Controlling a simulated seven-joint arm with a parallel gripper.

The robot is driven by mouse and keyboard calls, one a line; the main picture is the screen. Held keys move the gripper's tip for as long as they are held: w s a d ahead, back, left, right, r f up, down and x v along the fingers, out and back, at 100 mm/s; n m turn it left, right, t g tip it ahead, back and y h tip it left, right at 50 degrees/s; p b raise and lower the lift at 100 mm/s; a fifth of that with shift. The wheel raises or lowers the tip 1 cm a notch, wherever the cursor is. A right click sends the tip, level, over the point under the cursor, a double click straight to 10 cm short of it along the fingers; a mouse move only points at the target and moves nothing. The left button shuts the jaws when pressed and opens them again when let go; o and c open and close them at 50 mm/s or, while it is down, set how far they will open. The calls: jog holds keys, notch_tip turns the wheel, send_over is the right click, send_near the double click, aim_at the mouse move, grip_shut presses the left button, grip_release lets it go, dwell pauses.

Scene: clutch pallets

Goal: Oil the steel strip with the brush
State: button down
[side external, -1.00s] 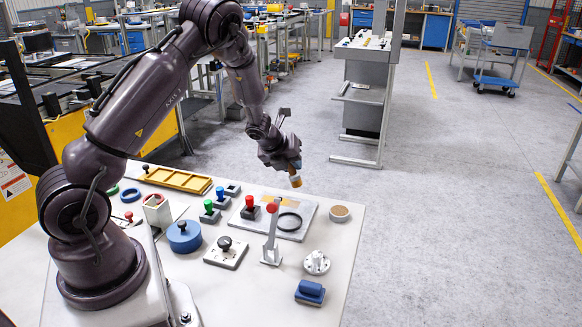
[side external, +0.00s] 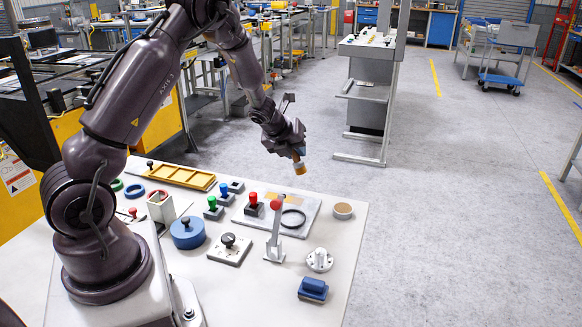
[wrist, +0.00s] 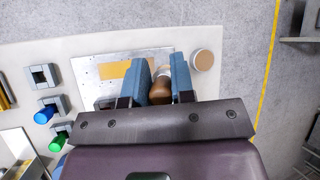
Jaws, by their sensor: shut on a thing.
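My gripper (side external: 297,152) is shut on the brush (side external: 299,168), which hangs in the air above the far right part of the table. In the wrist view the brown brush handle (wrist: 160,88) sits between the two blue-grey fingers, with a paler part beyond it. The far end of the brush is hard to make out. A flat grey metal plate (side external: 262,224) lies on the table, apart from the brush. An amber strip-like patch (wrist: 116,69) shows on the plate; I cannot tell whether this patch or the plate is the steel strip. A black ring (side external: 293,218) lies on the plate.
A round dish with a tan top (side external: 343,210) stands right of the plate. A red-knobbed upright lever (side external: 275,230), a white round fixture (side external: 319,260) and a blue block (side external: 313,290) stand nearer. Red, green and blue knobs stand left. The table's right edge is close to the dish.

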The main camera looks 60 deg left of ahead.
jog(key=shift+f, duration=0.15)
jog(key=shift+f, duration=3.6)
jog(key=shift+f, duration=0.8)
